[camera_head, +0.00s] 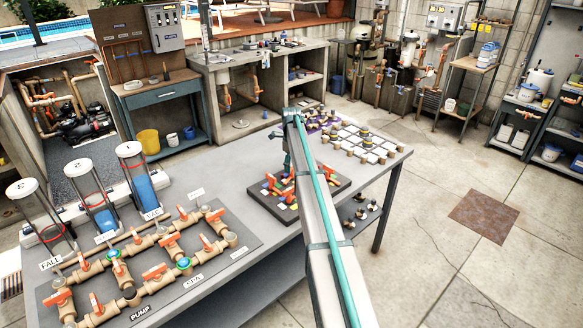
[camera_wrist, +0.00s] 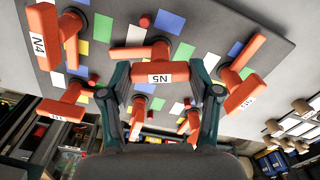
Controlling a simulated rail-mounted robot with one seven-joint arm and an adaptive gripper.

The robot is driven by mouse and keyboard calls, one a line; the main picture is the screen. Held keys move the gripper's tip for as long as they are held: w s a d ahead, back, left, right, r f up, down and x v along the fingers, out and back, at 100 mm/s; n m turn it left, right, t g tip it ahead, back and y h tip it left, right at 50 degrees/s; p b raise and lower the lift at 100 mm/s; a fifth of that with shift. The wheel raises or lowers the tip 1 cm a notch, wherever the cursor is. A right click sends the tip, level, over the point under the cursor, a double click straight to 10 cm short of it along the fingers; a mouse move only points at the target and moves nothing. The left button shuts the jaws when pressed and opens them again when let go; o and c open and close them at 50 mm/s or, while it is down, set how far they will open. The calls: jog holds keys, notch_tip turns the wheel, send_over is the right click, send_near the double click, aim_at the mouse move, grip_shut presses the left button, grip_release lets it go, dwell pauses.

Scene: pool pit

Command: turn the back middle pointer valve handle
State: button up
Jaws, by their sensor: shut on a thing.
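An orange pointer handle labelled N5 (camera_wrist: 158,70) sits in the middle of a grey board (camera_wrist: 215,12) in the wrist view. My gripper (camera_wrist: 160,82) has one finger on each side of its labelled bar and is shut on it. The fingers and the held handle cannot be told apart there.
Handle N4 (camera_wrist: 62,38) stands left of the held one and another orange handle (camera_wrist: 238,75) right of it, both close to my fingers. More orange handles lie below.

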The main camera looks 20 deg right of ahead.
jog(key=n+b, duration=0.2)
jog(key=n, duration=0.4)
jog(key=shift+n, duration=0.3)
jog(key=n+b, duration=0.1)
jog(key=n, duration=0.5)
jog(key=n+b, duration=0.1)
jog(key=n, duration=0.5)
jog(key=shift+n, duration=0.3)
jog(key=n, duration=0.5)
jog(key=shift+n+b, duration=0.3)
jog(key=shift+b, duration=0.1)
jog(key=n, duration=1.2)
jog(key=shift+n+b, duration=0.3)
jog(key=shift+b, duration=0.05)
jog(key=n, duration=1.2)
